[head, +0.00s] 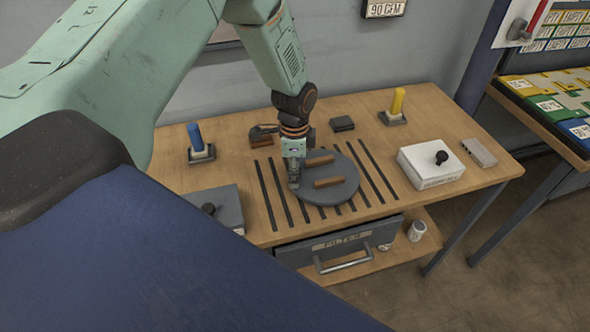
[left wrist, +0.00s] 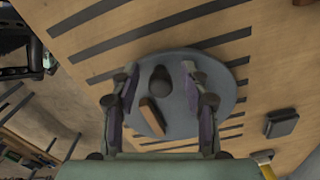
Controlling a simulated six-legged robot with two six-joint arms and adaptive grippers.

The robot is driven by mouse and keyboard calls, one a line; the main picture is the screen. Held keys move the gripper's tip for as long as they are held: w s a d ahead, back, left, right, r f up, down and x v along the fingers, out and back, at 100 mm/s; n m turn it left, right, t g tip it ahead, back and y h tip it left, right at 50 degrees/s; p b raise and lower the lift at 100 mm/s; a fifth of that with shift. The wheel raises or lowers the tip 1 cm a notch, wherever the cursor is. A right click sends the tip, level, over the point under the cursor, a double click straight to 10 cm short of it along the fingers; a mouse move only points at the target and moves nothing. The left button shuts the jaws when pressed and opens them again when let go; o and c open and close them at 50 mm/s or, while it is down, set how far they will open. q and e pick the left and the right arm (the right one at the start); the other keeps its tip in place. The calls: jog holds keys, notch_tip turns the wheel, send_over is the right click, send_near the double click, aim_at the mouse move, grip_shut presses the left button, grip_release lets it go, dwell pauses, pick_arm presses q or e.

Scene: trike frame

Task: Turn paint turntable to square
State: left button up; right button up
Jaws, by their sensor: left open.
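The paint turntable (head: 348,172) is a round grey disc on the wooden bench, over a row of dark slots. Two brown bars (head: 328,182) lie on it, roughly parallel to each other. My left gripper (head: 294,181) points down at the disc's left edge. In the left wrist view the turntable (left wrist: 228,82) lies below my open left gripper (left wrist: 160,70). A dark rounded knob (left wrist: 160,82) on the disc shows between the fingers, with a brown bar (left wrist: 152,116) beside it. I cannot tell whether the fingers touch the knob. My right gripper is out of view.
A blue-handled tool (head: 195,138) and a grey box (head: 222,207) stand left of the turntable. A yellow-handled tool (head: 397,103), a white box (head: 430,168) and a small dark block (head: 342,124) stand right and behind. A drawer (head: 340,248) is below the front edge.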

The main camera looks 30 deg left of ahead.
pick_arm(q)
jog(key=shift+d, duration=0.25)
jog(key=shift+w+a+f, duration=0.1)
jog(key=shift+a, duration=0.15)
jog(key=c, duration=0.4)
jog(key=shift+d, duration=0.15)
jog(key=c, duration=0.5)
grip_shut()
